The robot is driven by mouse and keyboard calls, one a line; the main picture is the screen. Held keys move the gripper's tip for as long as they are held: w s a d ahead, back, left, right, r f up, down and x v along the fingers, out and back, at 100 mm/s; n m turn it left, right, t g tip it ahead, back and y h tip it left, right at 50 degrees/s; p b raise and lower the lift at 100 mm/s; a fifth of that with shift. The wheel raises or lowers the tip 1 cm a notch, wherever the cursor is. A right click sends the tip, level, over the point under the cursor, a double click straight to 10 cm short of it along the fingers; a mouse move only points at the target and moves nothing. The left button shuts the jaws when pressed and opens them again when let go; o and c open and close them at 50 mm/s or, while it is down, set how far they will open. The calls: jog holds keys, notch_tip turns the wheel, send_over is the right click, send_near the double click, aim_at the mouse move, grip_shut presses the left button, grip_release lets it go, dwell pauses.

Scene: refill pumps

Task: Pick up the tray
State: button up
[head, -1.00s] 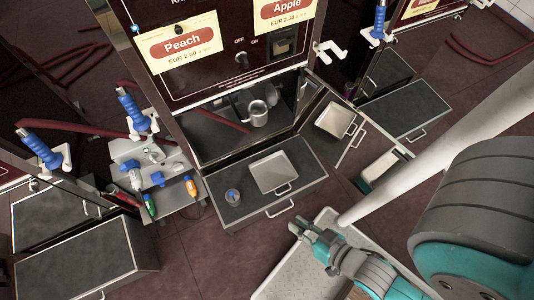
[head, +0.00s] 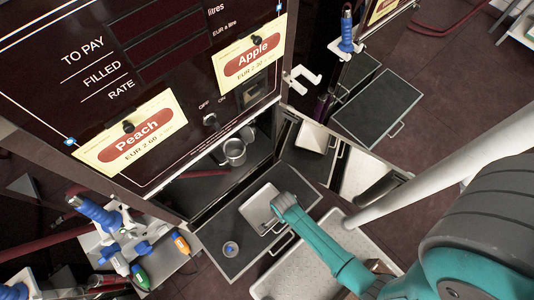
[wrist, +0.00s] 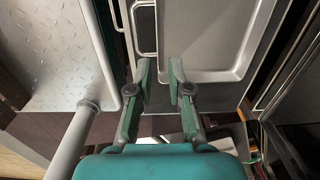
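A grey metal tray (head: 255,205) with a raised rim lies on the dark pulled-out drawer under the pump front. In the wrist view the tray (wrist: 215,68) fills the upper middle, and a loop handle (wrist: 145,28) shows along its left side. My gripper (wrist: 165,75) is open, with a clear gap between its two fingers. The fingers are over the tray's near-left corner, and nothing is held. I cannot tell whether they touch it. In the head view my teal wrist covers the tray's right part and hides the fingertips.
A small round container (head: 230,249) stands on the drawer left of the tray. A metal cup (head: 235,152) sits in the recess behind. A pale textured platform (head: 325,270) lies to the right. Blue nozzles and small bottles (head: 140,275) stand at the left.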

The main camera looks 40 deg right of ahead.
aim_at(268, 212)
notch_tip(268, 212, down, 6)
jog(key=shift+w+a+r, duration=0.1)
jog(key=shift+r, duration=0.15)
jog(key=shift+a+f, duration=0.15)
jog(key=shift+f, duration=1.25)
jog(key=shift+a+f, duration=0.1)
jog(key=shift+f, duration=1.25)
grip_shut()
